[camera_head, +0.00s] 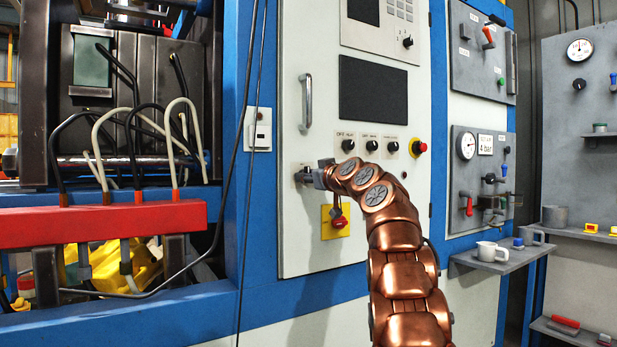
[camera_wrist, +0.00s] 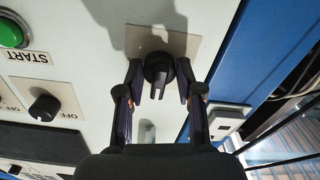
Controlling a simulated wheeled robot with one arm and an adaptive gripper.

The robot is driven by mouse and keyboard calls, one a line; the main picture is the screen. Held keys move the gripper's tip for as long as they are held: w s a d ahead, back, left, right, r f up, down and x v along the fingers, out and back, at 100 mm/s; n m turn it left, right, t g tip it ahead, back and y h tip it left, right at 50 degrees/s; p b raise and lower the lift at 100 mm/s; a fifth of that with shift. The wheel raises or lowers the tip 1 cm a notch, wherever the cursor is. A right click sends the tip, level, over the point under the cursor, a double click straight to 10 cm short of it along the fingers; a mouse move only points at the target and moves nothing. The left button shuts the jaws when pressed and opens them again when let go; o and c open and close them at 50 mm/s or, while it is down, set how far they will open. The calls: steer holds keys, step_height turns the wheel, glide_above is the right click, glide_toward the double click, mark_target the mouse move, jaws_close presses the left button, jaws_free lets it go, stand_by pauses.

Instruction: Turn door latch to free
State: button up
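The door latch is a black rotary knob (camera_wrist: 158,72) on a grey plate (camera_wrist: 188,45) on the pale cabinet door. Its narrow grip points toward the bottom of the wrist view. My gripper (camera_wrist: 158,84) has one dark finger on each side of the knob, with a visible gap at least on the left. The fingers are apart and straddle the knob; whether the right finger touches it I cannot tell. In the head view my gripper (camera_head: 316,178) is at the left edge of the door (camera_head: 300,240), and it mostly hides the latch (camera_head: 302,176).
A vertical metal door handle (camera_head: 306,102) is above the latch. A red button on a yellow plate (camera_head: 327,231) sits below my wrist. Black selector knobs (camera_head: 348,145) and a red stop button (camera_head: 418,147) are to the right. A blue frame post (camera_head: 262,200) borders the door's left.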

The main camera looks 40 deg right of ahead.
jaws_close()
steer(key=shift+a+m, duration=0.1)
steer(key=shift+m, duration=0.6)
steer(key=shift+r+m+p, duration=0.1)
steer(key=shift+m+p, duration=6.4)
steer(key=shift+m, duration=1.7)
steer(key=o, duration=0.6)
jaws_free()
steer(key=shift+c, duration=0.2)
